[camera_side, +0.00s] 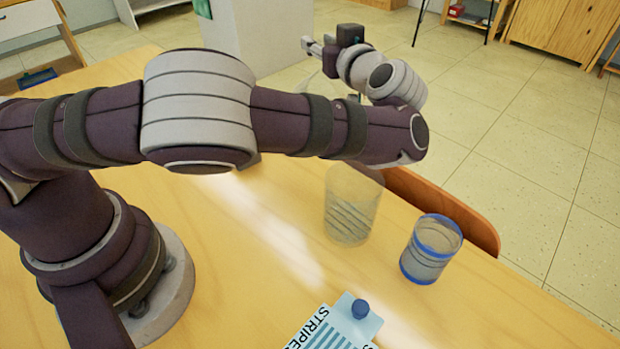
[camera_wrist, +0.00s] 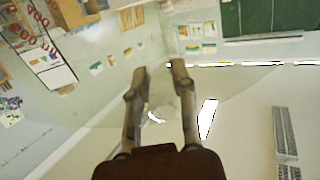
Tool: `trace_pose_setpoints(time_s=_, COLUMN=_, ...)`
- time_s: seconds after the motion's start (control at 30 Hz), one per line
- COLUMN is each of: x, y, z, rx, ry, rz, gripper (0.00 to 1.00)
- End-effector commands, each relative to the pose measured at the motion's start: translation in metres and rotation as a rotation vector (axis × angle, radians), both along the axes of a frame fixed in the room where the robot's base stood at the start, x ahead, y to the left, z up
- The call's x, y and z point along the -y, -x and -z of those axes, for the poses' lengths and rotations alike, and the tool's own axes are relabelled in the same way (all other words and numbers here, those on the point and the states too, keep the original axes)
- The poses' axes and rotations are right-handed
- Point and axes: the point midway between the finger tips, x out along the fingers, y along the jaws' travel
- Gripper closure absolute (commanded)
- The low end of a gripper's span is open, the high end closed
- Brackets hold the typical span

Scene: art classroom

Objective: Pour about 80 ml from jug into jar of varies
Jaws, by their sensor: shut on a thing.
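My gripper (camera_side: 318,50) is raised high above the far side of the table, beyond my forearm. In the wrist view, its two fingers (camera_wrist: 159,68) are closed on a clear, see-through vessel (camera_wrist: 157,103), probably the jug. The vessel's outline is faint and its contents cannot be made out. In the side view it is mostly lost behind my arm. On the table stand a tall clear container (camera_side: 352,208) and, to its right, a shorter clear jar with blue rims (camera_side: 430,250). Both are upright. I cannot tell which is the task's jar, or how full either is.
An orange-brown chair back (camera_side: 450,205) stands behind the jars. The wooden table (camera_side: 255,290) is bare between my base and the containers. The wrist view shows the room tilted.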

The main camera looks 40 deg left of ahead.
Motion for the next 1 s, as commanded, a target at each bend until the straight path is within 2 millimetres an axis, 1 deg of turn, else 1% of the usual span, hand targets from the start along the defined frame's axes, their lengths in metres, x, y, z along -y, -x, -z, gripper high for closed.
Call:
trace_pose_setpoints(time_s=0.67, x=0.01, y=0.005, z=-0.011, rx=0.051, ry=-0.095, rz=-0.001, gripper=1.0)
trace_pose_setpoints(time_s=1.0, x=0.012, y=0.006, z=-0.014, rx=0.063, ry=-0.118, rz=-0.001, gripper=1.0)
